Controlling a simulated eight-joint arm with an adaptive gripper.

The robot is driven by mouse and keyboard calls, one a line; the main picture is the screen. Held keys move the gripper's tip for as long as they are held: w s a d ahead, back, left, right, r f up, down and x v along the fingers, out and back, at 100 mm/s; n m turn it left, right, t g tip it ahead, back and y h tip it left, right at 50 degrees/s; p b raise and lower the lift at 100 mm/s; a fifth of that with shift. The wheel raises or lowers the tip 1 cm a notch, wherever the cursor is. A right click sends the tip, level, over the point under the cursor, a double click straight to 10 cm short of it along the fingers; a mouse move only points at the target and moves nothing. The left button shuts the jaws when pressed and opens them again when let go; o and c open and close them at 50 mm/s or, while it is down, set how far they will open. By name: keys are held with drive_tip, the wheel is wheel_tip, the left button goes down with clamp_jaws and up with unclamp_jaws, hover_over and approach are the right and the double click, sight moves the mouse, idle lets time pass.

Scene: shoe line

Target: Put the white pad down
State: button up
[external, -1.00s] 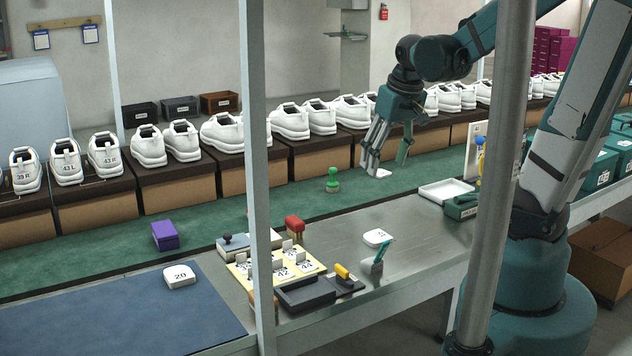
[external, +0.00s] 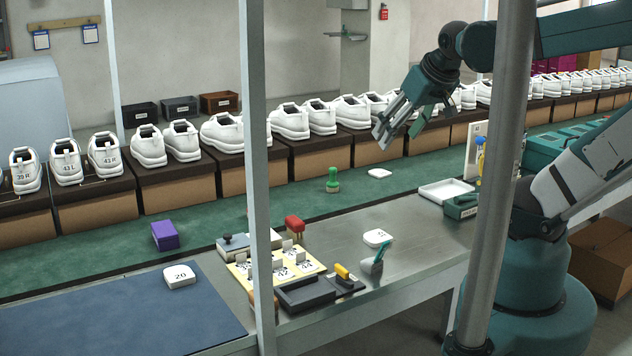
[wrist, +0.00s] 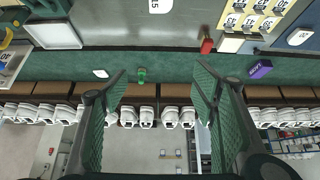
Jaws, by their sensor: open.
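A small white pad (external: 379,173) lies flat on the green belt, to the right of a green-handled stamp (external: 333,180). In the wrist view the white pad (wrist: 101,73) lies to the left of the stamp (wrist: 141,75), outside the jaws. My gripper (external: 396,138) is open and empty, raised and tilted in front of the row of shoes, above and apart from the pad. Its two green-faced fingers (wrist: 160,72) show spread in the wrist view. Two more white pads with numbers lie nearer: one on the metal bench (external: 377,237), one on the blue mat (external: 180,276).
White shoes on boxes (external: 220,133) line the belt's far side. A white tray (external: 446,191) and a teal bin (external: 461,207) stand to the right. A purple block (external: 165,236), a red-topped item (external: 295,225) and a number-card board (external: 278,268) sit left of centre.

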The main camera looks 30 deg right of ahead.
drive_tip(key=shift+s+r, duration=0.1)
drive_tip(key=shift+r, duration=0.1)
drive_tip(key=shift+o, duration=0.2)
drive_tip(key=shift+f, duration=0.1)
idle(0.3)
drive_tip(key=n+g+b, duration=0.1)
drive_tip(key=n+g, duration=0.6)
drive_tip(key=n, duration=1)
hover_over(381, 234)
wheel_tip(381, 234, down, 21)
drive_tip(key=shift+f+n, duration=0.5)
drive_tip(key=shift+f, duration=0.35)
drive_tip(key=shift+f, duration=0.1)
drive_tip(key=shift+f+b, duration=0.45)
drive_tip(key=shift+f, duration=0.75)
drive_tip(key=shift+f, duration=0.15)
